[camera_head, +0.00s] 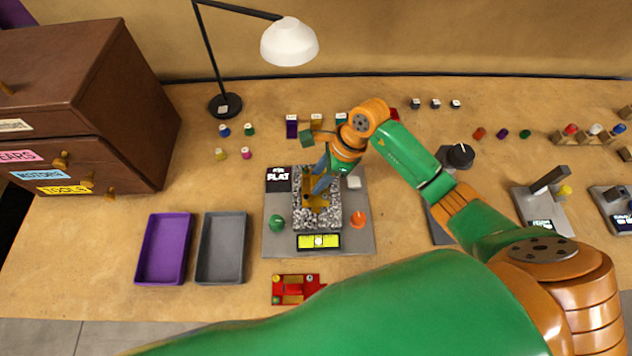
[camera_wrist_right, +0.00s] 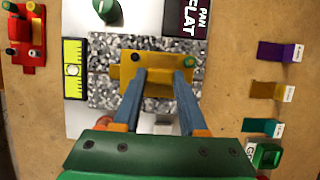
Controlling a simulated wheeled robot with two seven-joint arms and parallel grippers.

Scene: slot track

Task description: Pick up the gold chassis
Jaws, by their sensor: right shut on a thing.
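The gold chassis (camera_head: 317,206) is at the granite slab of the flat station, partly hidden by my gripper in the head view. In the right wrist view the gold chassis (camera_wrist_right: 157,63) lies across the speckled slab, with a small dark green peg at one end. My right gripper (camera_head: 318,188) reaches down over it. In the wrist view the blue-grey fingers of the right gripper (camera_wrist_right: 160,78) are shut on the chassis. I cannot tell whether the chassis touches the slab or is just above it. My left gripper is not in view.
The granite slab (camera_head: 301,222) sits on a grey plate with a yellow level (camera_head: 318,241), a green knob (camera_head: 277,223) and an orange knob (camera_head: 358,218). A red chassis (camera_head: 296,289) lies in front. Purple (camera_head: 164,249) and grey (camera_head: 221,248) trays stand left. A lamp (camera_head: 289,42) stands behind.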

